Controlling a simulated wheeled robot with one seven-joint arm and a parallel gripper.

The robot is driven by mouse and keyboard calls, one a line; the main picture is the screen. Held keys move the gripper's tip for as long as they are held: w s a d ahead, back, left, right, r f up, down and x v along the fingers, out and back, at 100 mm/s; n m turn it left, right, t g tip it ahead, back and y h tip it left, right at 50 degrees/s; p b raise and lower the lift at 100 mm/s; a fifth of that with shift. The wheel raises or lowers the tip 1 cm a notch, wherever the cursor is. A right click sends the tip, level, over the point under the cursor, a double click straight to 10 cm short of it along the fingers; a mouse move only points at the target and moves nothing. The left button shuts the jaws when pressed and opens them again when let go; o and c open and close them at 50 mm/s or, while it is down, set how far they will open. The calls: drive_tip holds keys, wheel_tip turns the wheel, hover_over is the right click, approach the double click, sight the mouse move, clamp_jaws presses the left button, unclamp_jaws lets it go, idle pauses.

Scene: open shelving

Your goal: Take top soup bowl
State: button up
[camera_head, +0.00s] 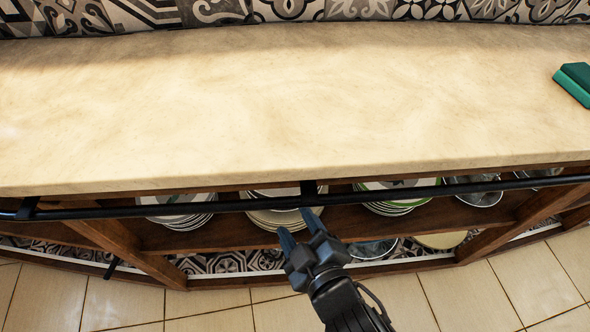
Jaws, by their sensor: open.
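Stacks of dishes stand on the open shelf below the counter, partly hidden by the counter edge and a dark rail. A white stack (180,221) is at the left, a cream stack (270,222) is in the middle, and a green-rimmed stack (400,207) is to the right. I cannot tell which of them holds the soup bowls. My gripper (299,229) is open and empty, its fingers pointing toward the shelf. In the picture it overlaps the right side of the middle stack; I see no contact.
The dark rail (120,211) runs along the counter front, close above my fingertips. The stone counter (290,110) is bare except for a green sponge (575,82). Metal bowls (481,197) stand at the shelf's right. A wooden upright (125,250) is at left. The tiled floor is clear.

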drive_tip(key=shift+n+y, duration=0.3)
drive_tip(key=shift+n, duration=0.4)
drive_tip(key=shift+w+a+f+b, duration=0.3)
drive_tip(key=shift+w+a+f, duration=0.15)
drive_tip(key=shift+w+a, duration=1.1)
drive_tip(key=shift+w+a+f+b, duration=0.35)
drive_tip(key=shift+w+a+f, duration=0.1)
drive_tip(key=shift+w+a, duration=1.1)
drive_tip(key=shift+w+a+f+b, duration=0.3)
drive_tip(key=shift+w+a+f, duration=0.15)
drive_tip(key=shift+w+a, duration=1.05)
drive_tip(key=shift+s, duration=0.1)
drive_tip(key=shift+c, duration=0.3)
clamp_jaws()
drive_tip(key=shift+a+r, duration=0.1)
